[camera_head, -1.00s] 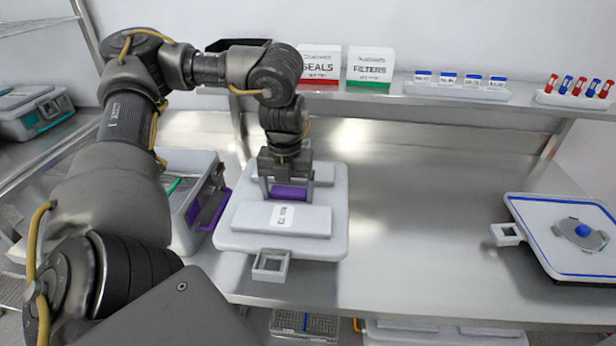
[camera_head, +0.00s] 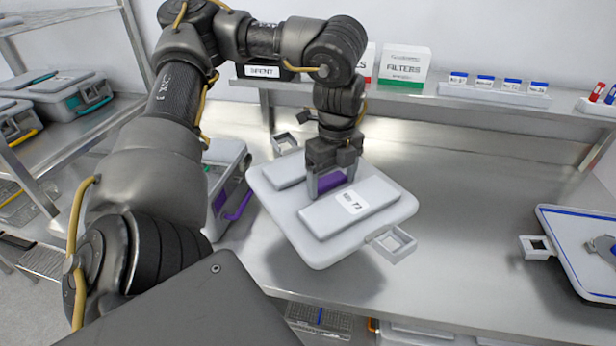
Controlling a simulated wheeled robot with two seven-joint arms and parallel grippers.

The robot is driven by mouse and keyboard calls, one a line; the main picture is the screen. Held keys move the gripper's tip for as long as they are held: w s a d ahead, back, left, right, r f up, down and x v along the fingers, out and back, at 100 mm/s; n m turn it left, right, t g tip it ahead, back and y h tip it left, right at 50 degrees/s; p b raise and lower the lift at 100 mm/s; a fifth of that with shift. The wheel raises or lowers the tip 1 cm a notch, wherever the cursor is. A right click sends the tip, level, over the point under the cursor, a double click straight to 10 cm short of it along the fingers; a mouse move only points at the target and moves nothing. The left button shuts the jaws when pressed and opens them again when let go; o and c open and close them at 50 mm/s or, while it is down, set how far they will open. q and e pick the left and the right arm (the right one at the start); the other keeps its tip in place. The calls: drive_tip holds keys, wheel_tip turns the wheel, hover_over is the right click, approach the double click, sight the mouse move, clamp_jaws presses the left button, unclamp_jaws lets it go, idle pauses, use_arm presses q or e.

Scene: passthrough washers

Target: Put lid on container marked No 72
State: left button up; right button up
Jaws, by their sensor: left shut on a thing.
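My left gripper (camera_head: 335,186) is shut on the purple handle (camera_head: 329,182) of a light grey lid (camera_head: 319,250). The lid hangs above the steel table with a shadow under it, turned clockwise. Its white label (camera_head: 353,202) seems to read No 72, though the last digit is unclear. Square open loops stick out at its front right and back left. A grey container (camera_head: 228,160) with a purple latch (camera_head: 238,206) stands left of the lid, partly hidden behind my left arm; I cannot read a number on it. My right gripper is out of view.
Another lid with a blue edge (camera_head: 570,262) lies at the table's right. A shelf behind holds a FILTERS box (camera_head: 404,72), a dark SPENT bin (camera_head: 262,71) and several blue-topped tags (camera_head: 484,82). More containers (camera_head: 72,95) stand on the left rack. The middle-right steel table (camera_head: 463,190) is clear.

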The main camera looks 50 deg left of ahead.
sight(363, 193)
use_arm(q)
drive_tip(key=w+d+n, duration=0.1)
drive_tip(key=d+n, duration=0.1)
drive_tip(key=w+d+r+n, duration=0.1)
drive_tip(key=d+n, duration=0.1)
drive_tip(key=w+d+n, duration=0.1)
drive_tip(key=d+n, duration=0.1)
drive_tip(key=n, duration=0.1)
drive_tip(key=shift+d+r, duration=0.1)
drive_tip(key=shift+r, duration=0.05)
drive_tip(key=d+n, duration=0.2)
drive_tip(key=w+d+n, duration=0.1)
drive_tip(key=d+n, duration=0.4)
drive_tip(key=shift+w+d+r+n, duration=0.25)
drive_tip(key=shift+d+r+n, duration=0.05)
drive_tip(key=shift+d+n, duration=0.7)
